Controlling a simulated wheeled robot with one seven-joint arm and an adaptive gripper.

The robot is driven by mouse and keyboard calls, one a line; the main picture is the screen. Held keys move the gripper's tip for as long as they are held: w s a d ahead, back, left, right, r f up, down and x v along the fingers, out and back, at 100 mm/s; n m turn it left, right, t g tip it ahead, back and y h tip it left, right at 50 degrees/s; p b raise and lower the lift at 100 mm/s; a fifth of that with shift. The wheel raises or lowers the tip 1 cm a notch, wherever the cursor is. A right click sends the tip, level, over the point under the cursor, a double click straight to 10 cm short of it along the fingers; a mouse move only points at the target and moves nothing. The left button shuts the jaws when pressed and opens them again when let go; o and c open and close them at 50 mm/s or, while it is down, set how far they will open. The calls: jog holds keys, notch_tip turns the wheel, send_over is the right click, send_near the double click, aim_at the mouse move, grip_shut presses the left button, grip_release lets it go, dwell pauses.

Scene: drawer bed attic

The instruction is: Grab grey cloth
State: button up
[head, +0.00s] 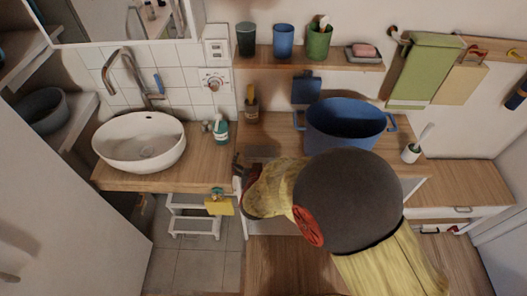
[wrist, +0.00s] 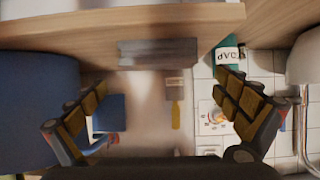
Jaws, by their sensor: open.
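A flat grey piece that looks like the grey cloth (wrist: 157,52) lies at the wooden counter, near the middle top of the wrist view. In the head view a greyish patch, likely the same cloth (head: 262,153), shows on the counter just behind my gripper, partly hidden by my arm. My gripper (head: 239,177) is at the counter's front edge in the head view. In the wrist view my gripper (wrist: 161,84) is open and empty, with its fingers wide apart on either side of the cloth's line. The cloth is apart from both fingers.
A blue tub (head: 345,124) stands right of the cloth on the counter (head: 205,145). A soap bottle (head: 221,130), brush holder (head: 252,110) and white basin (head: 139,142) are to the left or behind. A shelf (head: 310,57) with cups hangs above. A yellow item (head: 219,204) hangs below the counter.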

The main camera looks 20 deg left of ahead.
aim_at(260, 152)
jog(key=b+x, duration=0.1)
jog(key=x, duration=0.2)
jog(key=b+x, duration=0.1)
jog(key=x, duration=0.2)
jog(key=shift+w+d+f+b, duration=0.1)
jog(key=shift+f+b, duration=0.2)
jog(key=shift+f, duration=0.05)
jog(key=shift+w+f, duration=0.1)
jog(key=shift+w, duration=0.25)
jog(key=shift+c, duration=0.4)
jog(key=c, duration=0.9)
